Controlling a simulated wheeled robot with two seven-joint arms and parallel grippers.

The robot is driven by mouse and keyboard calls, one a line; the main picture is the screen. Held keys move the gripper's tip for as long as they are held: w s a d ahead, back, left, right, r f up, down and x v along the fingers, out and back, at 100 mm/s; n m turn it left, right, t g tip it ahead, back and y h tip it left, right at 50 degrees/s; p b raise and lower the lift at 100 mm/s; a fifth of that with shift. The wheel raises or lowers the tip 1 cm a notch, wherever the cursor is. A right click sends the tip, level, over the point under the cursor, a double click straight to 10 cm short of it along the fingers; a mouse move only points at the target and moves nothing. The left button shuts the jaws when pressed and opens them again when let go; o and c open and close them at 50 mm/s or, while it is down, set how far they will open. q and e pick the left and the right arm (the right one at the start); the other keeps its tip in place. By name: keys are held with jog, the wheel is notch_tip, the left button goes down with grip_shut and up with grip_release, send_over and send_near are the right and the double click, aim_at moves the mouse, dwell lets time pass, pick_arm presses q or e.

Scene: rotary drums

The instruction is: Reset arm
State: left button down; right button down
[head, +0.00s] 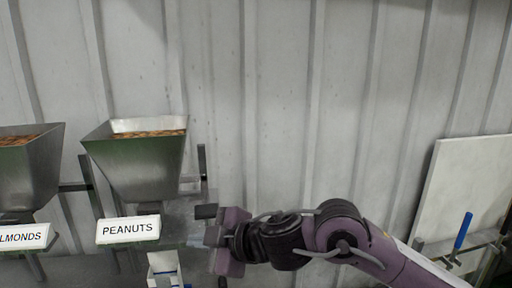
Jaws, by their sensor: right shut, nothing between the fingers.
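My right arm comes in from the lower right and reaches left across the view. Its right gripper (212,238) is at the right side of the peanuts hopper's stand, close to a dark block on that stand. Its fingers are shut with nothing between them. Whether the gripper touches the stand I cannot tell. The metal hopper (143,172) holds brown nuts and has a white sign reading PEANUTS (128,229) below it. My left gripper is not in view.
A second hopper (28,172) with an almonds sign (24,238) stands at the left edge. A corrugated wall (290,100) closes the back. A pale panel (465,190) and a blue-handled tool (463,230) are at the right. The space above my arm is clear.

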jog(key=s+d+f+m+t+h, duration=0.2)
jog(key=d+f+m+h, duration=0.2)
jog(key=d+f+m, duration=0.4)
jog(key=s+d+f+m+t+h, duration=0.1)
jog(key=s+d+f+m+h, duration=0.25)
jog(key=d+f+m, duration=0.45)
jog(key=s+d+f+m+g+h, duration=0.35)
jog(key=s+d+f+g, duration=0.25)
jog(key=s+d+f, duration=0.65)
notch_tip(320, 180, down, 29)
jog(key=s+d+n+g+b, duration=0.1)
jog(key=s+b, duration=0.2)
jog(key=s+d+f+g+b, duration=0.1)
jog(key=s+d+f+b, duration=0.2)
jog(key=s+f, duration=1.7)
notch_tip(320, 180, down, 4)
jog(key=shift+d+r+g, duration=0.25)
jog(key=shift+d+g, duration=0.05)
jog(key=shift+d, duration=0.2)
